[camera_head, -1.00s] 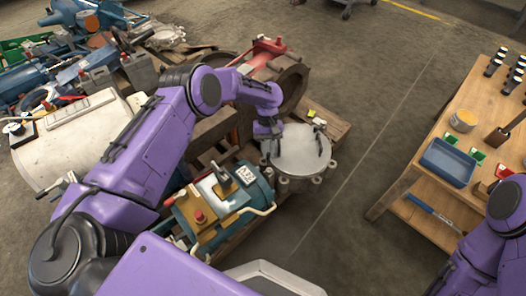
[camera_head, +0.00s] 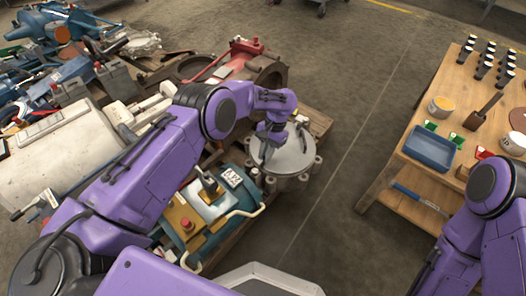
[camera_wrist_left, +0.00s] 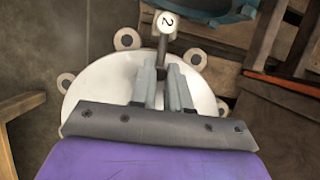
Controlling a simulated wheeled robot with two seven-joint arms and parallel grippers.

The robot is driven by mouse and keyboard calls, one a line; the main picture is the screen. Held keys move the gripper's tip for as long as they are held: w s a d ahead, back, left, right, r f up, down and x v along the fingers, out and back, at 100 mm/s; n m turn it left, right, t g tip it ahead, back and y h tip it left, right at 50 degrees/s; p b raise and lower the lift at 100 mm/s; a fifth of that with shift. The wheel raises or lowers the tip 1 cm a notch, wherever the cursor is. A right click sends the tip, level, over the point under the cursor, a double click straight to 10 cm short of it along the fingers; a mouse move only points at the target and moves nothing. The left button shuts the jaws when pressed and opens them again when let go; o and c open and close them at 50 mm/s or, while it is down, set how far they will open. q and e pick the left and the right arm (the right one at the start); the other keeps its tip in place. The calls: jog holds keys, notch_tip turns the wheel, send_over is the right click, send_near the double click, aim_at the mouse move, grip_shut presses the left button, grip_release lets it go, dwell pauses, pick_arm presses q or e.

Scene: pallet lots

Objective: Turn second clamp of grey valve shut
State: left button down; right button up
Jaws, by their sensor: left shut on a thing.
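The grey valve (camera_head: 296,158) is a round body with a flat pale lid and several lugs around its rim. It stands at the pallet's edge in the head view, and its lid (camera_wrist_left: 95,88) fills the middle of the left wrist view. The second clamp (camera_wrist_left: 166,24) has a round white tag marked 2 at the lid's rim. My left gripper (camera_wrist_left: 166,72) is shut on this clamp's stem, and its fingers hide part of it. In the head view the left gripper (camera_head: 275,136) is over the lid's upper left part. My right gripper is out of view.
A teal machine (camera_head: 217,205) with a lettered label stands close beside the valve. A rusty red machine (camera_head: 245,65) is behind it. A wooden table (camera_head: 400,170) with a blue tray (camera_head: 430,150) stands right, with clear floor between.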

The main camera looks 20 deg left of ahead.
pick_arm(q)
jog(key=shift+d+m, duration=0.2)
jog(key=shift+m, duration=0.2)
jog(key=c, duration=1.1)
grip_release()
jog(key=p+v, duration=0.2)
jog(key=v, duration=0.8)
jog(key=shift+r, duration=0.3)
